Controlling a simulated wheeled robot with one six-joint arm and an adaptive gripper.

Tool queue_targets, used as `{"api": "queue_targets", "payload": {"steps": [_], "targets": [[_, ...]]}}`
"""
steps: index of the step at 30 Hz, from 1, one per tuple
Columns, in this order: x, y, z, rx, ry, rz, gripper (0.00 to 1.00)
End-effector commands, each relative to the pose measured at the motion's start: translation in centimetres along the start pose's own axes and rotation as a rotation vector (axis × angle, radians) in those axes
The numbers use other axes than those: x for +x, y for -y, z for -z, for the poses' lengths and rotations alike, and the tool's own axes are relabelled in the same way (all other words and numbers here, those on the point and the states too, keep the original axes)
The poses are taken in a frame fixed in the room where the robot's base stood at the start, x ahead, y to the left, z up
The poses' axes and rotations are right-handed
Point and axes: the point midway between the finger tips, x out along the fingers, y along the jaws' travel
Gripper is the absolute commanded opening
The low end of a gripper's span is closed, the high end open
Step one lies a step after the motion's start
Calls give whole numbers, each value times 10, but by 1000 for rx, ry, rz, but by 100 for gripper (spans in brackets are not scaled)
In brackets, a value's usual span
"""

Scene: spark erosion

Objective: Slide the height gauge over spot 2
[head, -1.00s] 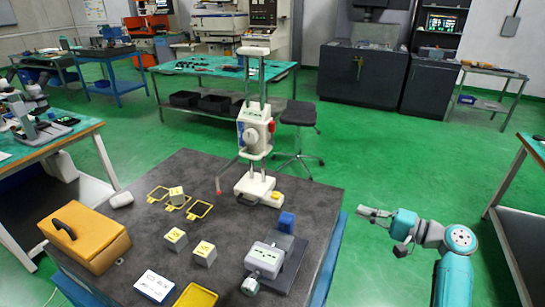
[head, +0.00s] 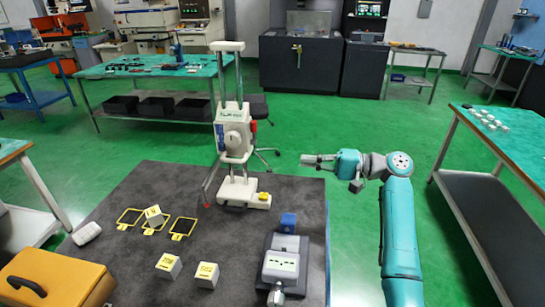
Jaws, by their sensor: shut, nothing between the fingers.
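The height gauge (head: 233,140) is a tall white stand with two columns and a top handle. It stands upright near the back edge of the dark grey table mat. Three yellow-framed spots lie left of it: a left one (head: 131,217), a middle one (head: 155,228) and a right one (head: 183,228). A small cube (head: 154,215) sits at the middle spot and partly covers it. I cannot read which spot is number 2. My gripper (head: 306,160) is shut and empty, in the air right of the gauge, apart from it and pointing left.
Two marked cubes (head: 169,265) (head: 207,274) stand at the front. A grey vise-like device (head: 281,262) and a blue block (head: 288,222) are at the right. An orange case (head: 55,280) and a white object (head: 87,233) are at the left. The mat between gauge and front cubes is clear.

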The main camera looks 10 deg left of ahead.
Motion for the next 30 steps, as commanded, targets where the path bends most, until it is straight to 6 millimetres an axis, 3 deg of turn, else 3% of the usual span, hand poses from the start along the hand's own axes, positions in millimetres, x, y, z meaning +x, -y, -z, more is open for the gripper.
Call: {"api": "queue_targets", "payload": {"steps": [19, 24, 30], "targets": [[110, 0, -1, 1, 2, 0, 0], [127, 0, -1, 1, 1, 0, 0], [134, 0, 0, 0, -1, 0, 0]]}}
